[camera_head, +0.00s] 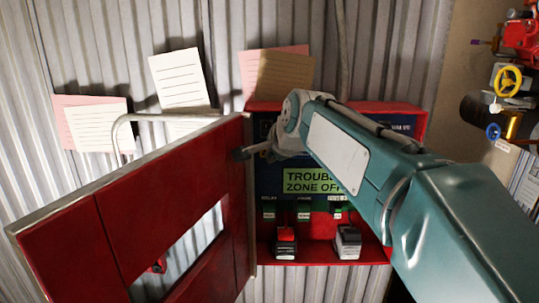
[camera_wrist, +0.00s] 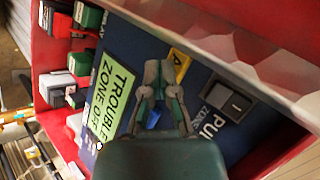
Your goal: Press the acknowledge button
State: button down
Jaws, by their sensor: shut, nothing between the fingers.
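An open red cabinet (camera_head: 418,122) holds a dark blue panel with a green display (camera_head: 300,181) reading "TROUBLE ZONE OF…". In the wrist view the display (camera_wrist: 108,97) is left of my gripper (camera_wrist: 159,72). A yellow label starting with "A" (camera_wrist: 180,57) shows just beyond the fingertips, partly covered. I cannot make out the acknowledge button itself; my fingers may hide it. A dark square switch (camera_wrist: 236,104) marked "PU… ZONE…" is to the right. In the head view my gripper (camera_head: 246,153) is shut and empty, in front of the panel's left part, near the door's edge.
The red cabinet door (camera_head: 70,240), with a window, swings open to the left. Relays (camera_head: 286,242) and another block (camera_head: 347,241) sit along the cabinet's bottom. Paper notes (camera_head: 180,78) hang on the corrugated wall. Valves with a yellow handwheel (camera_head: 508,81) are at the far right.

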dwell(0.3)
jog(key=shift+s, duration=0.9)
jog(key=s, duration=0.5)
jog(key=shift+a, duration=0.1)
dwell(0.4)
jog(key=s+d+f+n+g+h, duration=0.1)
jog(key=s+d+f+n, duration=0.4)
jog(key=s+d+f, duration=0.2)
jog(key=s+d+f+n+g+h, duration=0.2)
jog(key=s+d+f+n, duration=0.4)
jog(key=s+f, duration=0.5)
jog(key=s+d, duration=0.1)
jog(key=s, duration=0.4)
jog(key=shift+s+f+g+h, duration=0.2)
jog(key=shift+f+g+h, duration=0.1)
